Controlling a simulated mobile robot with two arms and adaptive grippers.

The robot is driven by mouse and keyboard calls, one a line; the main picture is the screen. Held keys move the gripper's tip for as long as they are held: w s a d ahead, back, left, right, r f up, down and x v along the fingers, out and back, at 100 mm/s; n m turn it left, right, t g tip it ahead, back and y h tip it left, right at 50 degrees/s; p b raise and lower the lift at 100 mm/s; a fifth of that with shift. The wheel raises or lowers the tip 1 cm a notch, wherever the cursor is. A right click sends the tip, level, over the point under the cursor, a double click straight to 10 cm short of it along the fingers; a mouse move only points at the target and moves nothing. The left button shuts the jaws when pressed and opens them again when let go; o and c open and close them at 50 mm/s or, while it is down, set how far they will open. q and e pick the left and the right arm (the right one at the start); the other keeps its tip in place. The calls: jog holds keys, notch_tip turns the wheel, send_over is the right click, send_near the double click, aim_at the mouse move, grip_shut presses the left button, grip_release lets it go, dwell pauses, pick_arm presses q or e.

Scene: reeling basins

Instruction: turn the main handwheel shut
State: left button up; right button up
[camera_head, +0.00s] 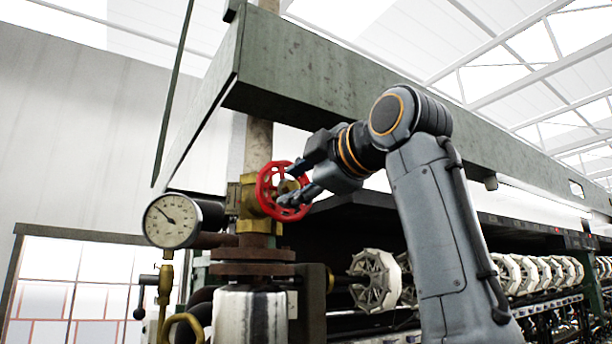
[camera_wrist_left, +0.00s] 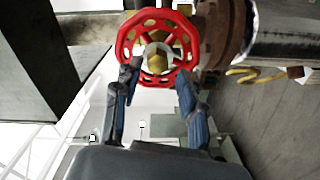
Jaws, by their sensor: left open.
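The main handwheel is a red, spoked wheel (camera_head: 264,187) on a brass valve body (camera_head: 247,205). In the left wrist view the wheel (camera_wrist_left: 157,14) faces the camera, with a brass nut (camera_wrist_left: 157,60) at its hub. My left gripper (camera_head: 290,185) is open at the wheel's face. In the wrist view its two fingers (camera_wrist_left: 158,74) are spread, with the tips overlapping the wheel's near rim at either side of the hub. I cannot tell whether they touch it. My right gripper is in neither view.
A round pressure gauge (camera_head: 172,220) sits left of the valve on a side pipe. A green beam (camera_head: 300,80) runs overhead, and a pipe (camera_head: 258,145) rises above the valve. A flanged joint (camera_head: 250,268) is below. Several white reels (camera_head: 375,281) line the machine to the right.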

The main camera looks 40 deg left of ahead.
pick_arm(q)
jog(key=shift+w+d+r+n, duration=0.1)
jog(key=shift+w+d+n, duration=0.15)
jog(key=shift+d+n, duration=0.3)
jog(key=shift+w+d+n, duration=0.2)
jog(key=shift+d+n, duration=0.25)
jog(key=shift+d, duration=0.1)
jog(key=n+p, duration=0.1)
jog(key=n, duration=0.2)
jog(key=shift+s+n, duration=0.15)
jog(key=shift+n, duration=0.15)
jog(key=n+p, duration=0.1)
jog(key=n, duration=0.3)
jog(key=shift+n+p, duration=0.3)
jog(key=shift+n, duration=0.1)
jog(key=n+p, duration=0.1)
jog(key=n, duration=0.3)
jog(key=shift+n, duration=0.4)
jog(key=n+p, duration=0.1)
jog(key=n, duration=0.4)
jog(key=shift+n+p, duration=0.3)
jog(key=shift+p, duration=0.05)
jog(key=shift+x, duration=1.75)
